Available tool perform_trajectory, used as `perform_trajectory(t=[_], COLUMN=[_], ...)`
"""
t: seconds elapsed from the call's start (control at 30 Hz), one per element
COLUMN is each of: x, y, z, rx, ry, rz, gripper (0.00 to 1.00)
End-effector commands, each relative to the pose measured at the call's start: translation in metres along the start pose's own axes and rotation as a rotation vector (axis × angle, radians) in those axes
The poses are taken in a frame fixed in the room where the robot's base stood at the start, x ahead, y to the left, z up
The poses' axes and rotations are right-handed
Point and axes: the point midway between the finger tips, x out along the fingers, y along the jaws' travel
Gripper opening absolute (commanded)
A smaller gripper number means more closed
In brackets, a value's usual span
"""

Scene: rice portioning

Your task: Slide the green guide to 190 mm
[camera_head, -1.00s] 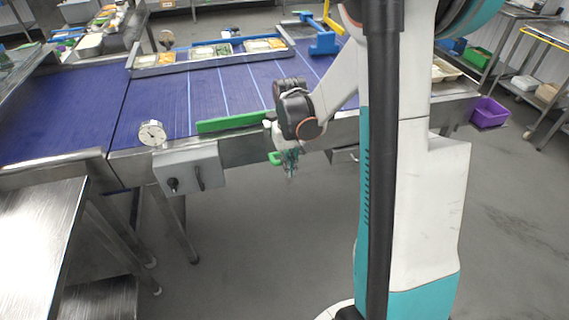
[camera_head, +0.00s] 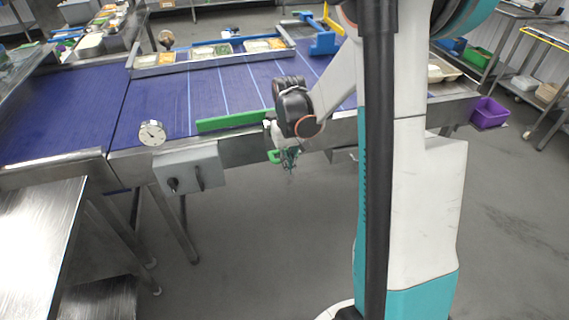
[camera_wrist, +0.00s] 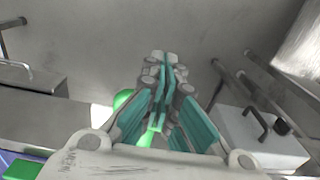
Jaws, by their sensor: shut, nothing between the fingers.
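The green guide (camera_head: 235,120) is a long upright bar along the near edge of the blue conveyor belt. A small green handle (camera_head: 273,156) hangs at the belt's front side, below the guide's right end. My gripper (camera_head: 289,168) points down just right of the handle, outside the belt edge. In the wrist view, my gripper's teal fingers (camera_wrist: 164,65) are together with nothing held. Green parts (camera_wrist: 123,98) show beside and behind the fingers; I cannot tell whether they touch. The guide's corner (camera_wrist: 22,170) shows at lower left. No millimetre scale is readable.
A round dial gauge (camera_head: 152,133) stands on the belt's front edge, above a grey control box (camera_head: 190,168) with dark knobs. A rack of food trays (camera_head: 210,57) lies across the belt's far side. A steel table (camera_head: 40,230) is at left. The floor in front is clear.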

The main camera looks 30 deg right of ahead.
Motion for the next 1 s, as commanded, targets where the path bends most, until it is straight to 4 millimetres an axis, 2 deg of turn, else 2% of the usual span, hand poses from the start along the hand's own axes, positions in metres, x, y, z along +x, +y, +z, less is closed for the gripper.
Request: perform_trajectory(t=[1.0], x=[0.000], y=[0.000], z=[-0.013], rx=[0.000], ry=[0.001], rz=[0.000], gripper=[0.00])
